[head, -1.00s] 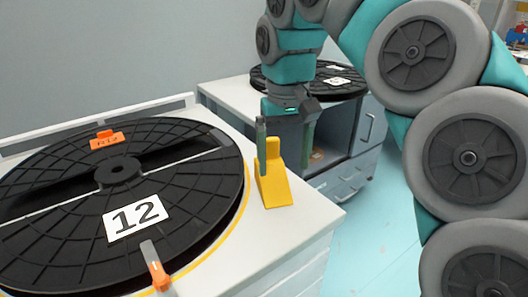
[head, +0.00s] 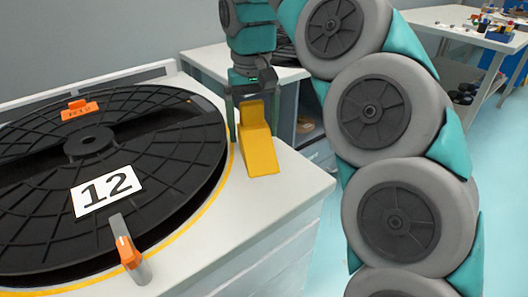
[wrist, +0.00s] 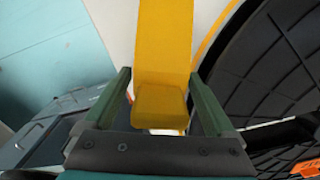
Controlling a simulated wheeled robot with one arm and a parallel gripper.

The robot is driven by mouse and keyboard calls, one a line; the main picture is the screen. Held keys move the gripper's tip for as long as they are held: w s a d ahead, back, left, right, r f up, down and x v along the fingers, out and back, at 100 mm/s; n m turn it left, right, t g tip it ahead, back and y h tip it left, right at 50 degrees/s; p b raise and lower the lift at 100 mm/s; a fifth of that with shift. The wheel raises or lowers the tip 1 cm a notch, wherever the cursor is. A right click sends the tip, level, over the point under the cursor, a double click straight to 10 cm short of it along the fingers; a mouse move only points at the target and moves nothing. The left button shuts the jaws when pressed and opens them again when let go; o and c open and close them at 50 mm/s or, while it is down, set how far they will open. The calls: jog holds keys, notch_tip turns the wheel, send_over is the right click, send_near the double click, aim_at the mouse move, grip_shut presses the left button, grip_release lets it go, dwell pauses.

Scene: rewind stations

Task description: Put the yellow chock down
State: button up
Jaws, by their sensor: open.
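The yellow chock (head: 260,150) is at the right part of the white table top, beside the black reel marked 12 (head: 165,160). Its base appears to rest on the table. My gripper (head: 252,128) points down over it with its fingers open, one on each side of the chock's upper end. In the wrist view the chock (wrist: 163,45) lies between the two green fingers of my gripper (wrist: 160,80), with narrow gaps beside it. Part of the right finger is hidden behind the chock in the head view.
The white table top (head: 225,215) is bare in front of the chock.

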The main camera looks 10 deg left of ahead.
jog(key=shift+f+b, duration=0.35)
jog(key=shift+f, duration=0.55)
jog(key=shift+r, duration=0.1)
grip_shut()
